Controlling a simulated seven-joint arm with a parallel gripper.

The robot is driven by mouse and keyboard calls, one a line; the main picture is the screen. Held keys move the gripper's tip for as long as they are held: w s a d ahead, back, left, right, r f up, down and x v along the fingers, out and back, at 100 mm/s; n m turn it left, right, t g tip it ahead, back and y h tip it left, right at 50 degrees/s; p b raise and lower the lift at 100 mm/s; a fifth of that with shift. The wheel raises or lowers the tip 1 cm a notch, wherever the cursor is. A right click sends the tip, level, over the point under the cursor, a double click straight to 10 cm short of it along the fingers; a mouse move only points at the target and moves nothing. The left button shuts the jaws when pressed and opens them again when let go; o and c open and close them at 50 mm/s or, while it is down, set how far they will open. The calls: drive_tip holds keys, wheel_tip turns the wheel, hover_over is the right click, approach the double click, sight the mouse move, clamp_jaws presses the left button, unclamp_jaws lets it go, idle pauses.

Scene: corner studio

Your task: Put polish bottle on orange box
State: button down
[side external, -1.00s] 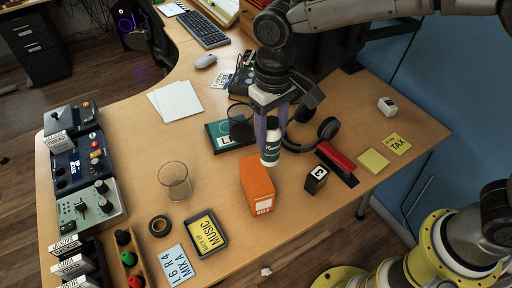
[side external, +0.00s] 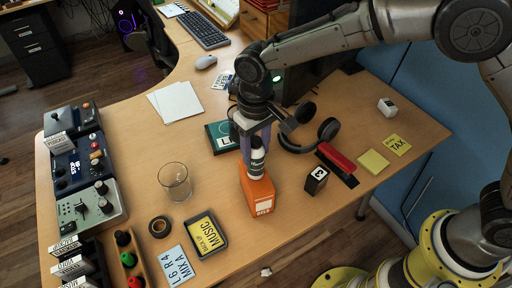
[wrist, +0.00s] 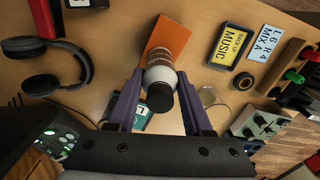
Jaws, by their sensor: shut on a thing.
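A clear glass (side external: 174,180) stands left of the box. A small black box (side external: 316,180) stands to its right, with headphones (side external: 308,135) behind. A framed yellow card (side external: 204,233) lies at front left. The table in front of the orange box is mostly clear.

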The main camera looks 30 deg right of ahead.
drive_tip(key=shift+f, duration=0.15)
drive_tip(key=shift+c, duration=1.6)
unclamp_jaws()
wheel_tip(320, 180, up, 12)
drive_tip(key=shift+r, duration=0.2)
